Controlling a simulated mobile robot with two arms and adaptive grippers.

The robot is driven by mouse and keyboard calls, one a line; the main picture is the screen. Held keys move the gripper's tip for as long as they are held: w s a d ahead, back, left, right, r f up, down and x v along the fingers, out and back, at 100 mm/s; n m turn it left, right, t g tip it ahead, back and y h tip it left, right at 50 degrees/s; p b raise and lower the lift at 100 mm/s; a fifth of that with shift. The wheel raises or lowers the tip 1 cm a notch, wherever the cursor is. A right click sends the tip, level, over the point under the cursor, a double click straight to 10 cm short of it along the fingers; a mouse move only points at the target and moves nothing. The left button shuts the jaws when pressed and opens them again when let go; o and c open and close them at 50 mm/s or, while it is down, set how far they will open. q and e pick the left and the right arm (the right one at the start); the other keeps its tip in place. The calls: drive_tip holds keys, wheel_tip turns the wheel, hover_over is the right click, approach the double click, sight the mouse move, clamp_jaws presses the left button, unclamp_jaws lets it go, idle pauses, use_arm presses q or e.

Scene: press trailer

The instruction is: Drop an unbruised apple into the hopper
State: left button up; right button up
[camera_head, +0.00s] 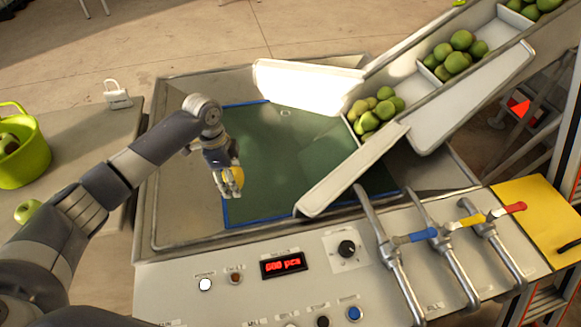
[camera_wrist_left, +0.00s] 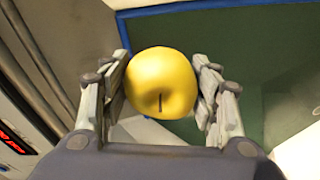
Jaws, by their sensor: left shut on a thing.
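A yellow apple (camera_wrist_left: 162,84) is held between the two fingers of my left gripper (camera_wrist_left: 165,92) in the left wrist view. Its visible side looks smooth, with a dark stem and no bruise that I can see. In the head view my left gripper (camera_head: 229,182) hangs over the left part of the blue-edged green hopper bed (camera_head: 290,133). The apple (camera_head: 238,175) shows there partly hidden behind the fingers. I cannot tell the exact height above the bed. My right gripper is not in view.
A white chute (camera_head: 455,110) holding green apples (camera_head: 375,112) slopes in from the upper right. In front stand a control panel (camera_head: 330,275) and pipes with coloured handles (camera_head: 420,235). A green bucket (camera_head: 22,155), a green apple (camera_head: 27,211) and a white padlock-shaped item (camera_head: 117,95) are at left.

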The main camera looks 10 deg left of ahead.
use_arm(q)
drive_tip(key=o, duration=1.2)
drive_tip(key=r, duration=0.4)
drive_tip(key=a+r, duration=0.1)
drive_tip(key=r, duration=0.7)
drive_tip(key=shift+s+a, duration=0.15)
drive_tip(key=shift+a, duration=0.05)
